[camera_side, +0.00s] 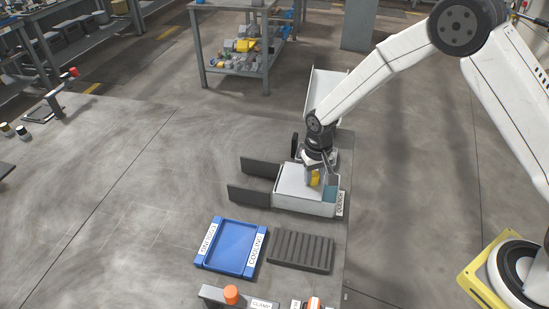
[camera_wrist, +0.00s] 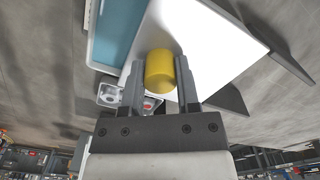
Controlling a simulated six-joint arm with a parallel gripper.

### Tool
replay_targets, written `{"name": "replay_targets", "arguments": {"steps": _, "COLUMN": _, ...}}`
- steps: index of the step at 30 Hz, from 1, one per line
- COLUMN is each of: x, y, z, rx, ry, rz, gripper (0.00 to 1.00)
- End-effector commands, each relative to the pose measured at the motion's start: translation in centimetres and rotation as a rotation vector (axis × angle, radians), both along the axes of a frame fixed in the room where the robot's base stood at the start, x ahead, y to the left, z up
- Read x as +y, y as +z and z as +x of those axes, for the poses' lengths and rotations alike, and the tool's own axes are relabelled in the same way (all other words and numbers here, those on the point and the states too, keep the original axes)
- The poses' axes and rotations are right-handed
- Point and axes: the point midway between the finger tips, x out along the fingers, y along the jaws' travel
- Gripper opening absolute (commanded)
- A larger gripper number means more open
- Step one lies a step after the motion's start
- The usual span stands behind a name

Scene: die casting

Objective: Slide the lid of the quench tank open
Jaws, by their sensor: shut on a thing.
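The quench tank (camera_side: 306,208) is a pale box with a "QUENCH" label at its right end. Its white lid (camera_side: 293,180) covers most of the top, and a strip of blue water (camera_side: 331,193) shows at the right end. In the wrist view the lid (camera_wrist: 210,45) lies beside the open strip of blue water (camera_wrist: 118,32). A yellow knob (camera_side: 315,178) stands on the lid. My gripper (camera_side: 314,170) is shut on this knob (camera_wrist: 160,72), with one finger on each side of it in the wrist view (camera_wrist: 160,80).
Two dark rails (camera_side: 250,196) reach left from the tank. In front are a blue cooling tray (camera_side: 205,262) and a dark ribbed rack (camera_side: 301,250). A clamp with an orange knob (camera_side: 231,295) stands at the front edge. A pale chute (camera_side: 322,92) rises behind. Floor left of the rails is clear.

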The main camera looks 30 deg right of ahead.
Motion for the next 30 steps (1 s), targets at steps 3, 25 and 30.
{"name": "replay_targets", "arguments": {"steps": 3, "x": 1.4, "y": 0.0, "z": 1.3, "rx": 0.0, "ry": 0.002, "rz": 0.0, "gripper": 0.0}}
{"name": "replay_targets", "arguments": {"steps": 25, "x": 8.4, "y": 0.0, "z": 8.3, "rx": -0.002, "ry": 0.001, "rz": 0.001, "gripper": 0.0}}
{"name": "replay_targets", "arguments": {"steps": 30, "x": 9.0, "y": 0.0, "z": 8.9, "rx": -0.001, "ry": 0.002, "rz": 0.001, "gripper": 0.0}}
